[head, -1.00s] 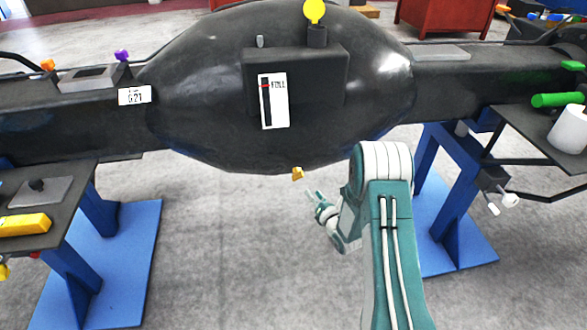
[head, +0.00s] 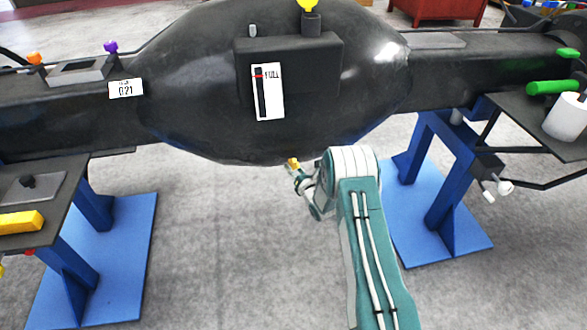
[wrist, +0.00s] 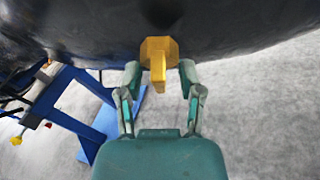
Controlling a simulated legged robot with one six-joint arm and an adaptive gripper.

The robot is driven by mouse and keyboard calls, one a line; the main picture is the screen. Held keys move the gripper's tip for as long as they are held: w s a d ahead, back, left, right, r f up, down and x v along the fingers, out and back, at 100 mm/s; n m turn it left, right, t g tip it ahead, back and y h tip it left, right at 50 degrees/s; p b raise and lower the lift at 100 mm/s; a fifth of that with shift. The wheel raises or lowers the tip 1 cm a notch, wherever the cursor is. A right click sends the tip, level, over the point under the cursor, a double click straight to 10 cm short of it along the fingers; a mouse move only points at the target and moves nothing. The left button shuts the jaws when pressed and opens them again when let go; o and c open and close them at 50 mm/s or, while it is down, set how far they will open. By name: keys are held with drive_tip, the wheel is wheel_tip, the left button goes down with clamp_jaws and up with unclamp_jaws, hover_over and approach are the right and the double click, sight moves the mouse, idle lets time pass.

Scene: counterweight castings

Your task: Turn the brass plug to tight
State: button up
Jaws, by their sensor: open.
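The brass plug (wrist: 159,52) sticks out of the underside of the black casting (head: 200,100). In the wrist view it has a faceted yellow base and a flat tab pointing toward me. My gripper (wrist: 160,82) is open, with one finger on each side of the tab and a gap on both sides. In the head view my gripper (head: 297,171) is at the plug (head: 293,162) and partly covers it. I cannot tell how far the plug is turned.
Blue stands (head: 105,260) hold the casting at left and right. A gauge marked FULL (head: 268,92) is on its front. A shelf with a yellow block (head: 20,221) is at left. A green cylinder (head: 552,87) and white roll (head: 567,116) are at right. Grey floor below is clear.

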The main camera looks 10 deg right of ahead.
clamp_jaws()
